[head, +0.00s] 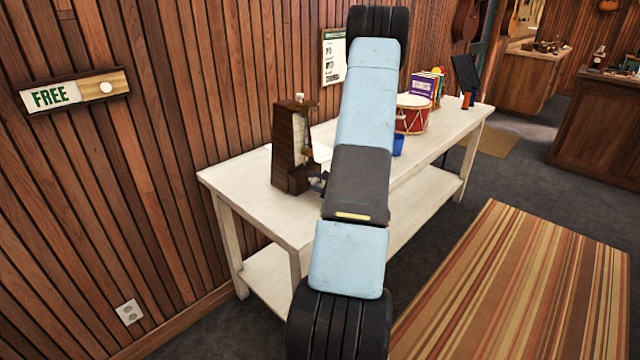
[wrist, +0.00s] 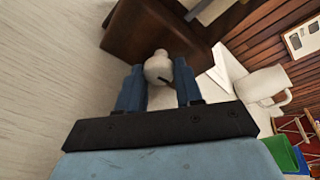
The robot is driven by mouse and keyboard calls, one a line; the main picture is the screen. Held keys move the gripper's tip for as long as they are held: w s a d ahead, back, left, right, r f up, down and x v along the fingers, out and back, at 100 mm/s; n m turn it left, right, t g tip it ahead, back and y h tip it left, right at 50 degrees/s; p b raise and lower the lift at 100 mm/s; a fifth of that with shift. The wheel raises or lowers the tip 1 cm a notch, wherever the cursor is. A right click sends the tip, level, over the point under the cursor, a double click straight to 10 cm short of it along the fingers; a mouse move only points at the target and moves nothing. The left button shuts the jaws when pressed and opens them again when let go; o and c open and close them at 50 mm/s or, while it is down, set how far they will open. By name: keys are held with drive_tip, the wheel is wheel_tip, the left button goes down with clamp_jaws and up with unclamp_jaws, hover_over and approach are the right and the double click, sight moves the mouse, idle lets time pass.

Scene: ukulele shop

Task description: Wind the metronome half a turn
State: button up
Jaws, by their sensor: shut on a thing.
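The metronome (head: 283,150) is a dark brown wooden case with a pale front, upright on the near left part of the white table (head: 240,185). In the wrist view its brown side (wrist: 150,30) fills the top middle. A pale rounded winding key (wrist: 158,66) sticks out from that side. My gripper (wrist: 158,80) has one blue finger on each side of the key and is shut on it.
A white mug (wrist: 262,88) stands close by in the wrist view. A blue object (head: 398,145), a red drum (head: 411,118) and books (head: 425,87) are farther along the table. A wood-plank wall (head: 150,150) runs behind it. A striped rug (head: 520,285) lies at right.

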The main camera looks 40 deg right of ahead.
drive_tip(key=shift+a, duration=0.2)
idle(0.6)
drive_tip(key=shift+m, duration=0.4)
drive_tip(key=shift+m+y, duration=0.5)
drive_tip(key=shift+m, duration=0.1)
drive_tip(key=m+y, duration=0.2)
drive_tip(key=m, duration=0.2)
drive_tip(key=shift+d, duration=0.1)
drive_tip(key=m+y, duration=0.1)
drive_tip(key=m, duration=0.3)
drive_tip(key=shift+d+f+y, duration=0.1)
drive_tip(key=shift+y, duration=0.3)
drive_tip(key=shift+d+m+t+y, duration=0.15)
drive_tip(key=shift+m+t+y, duration=0.2)
drive_tip(key=shift+m, duration=1.15)
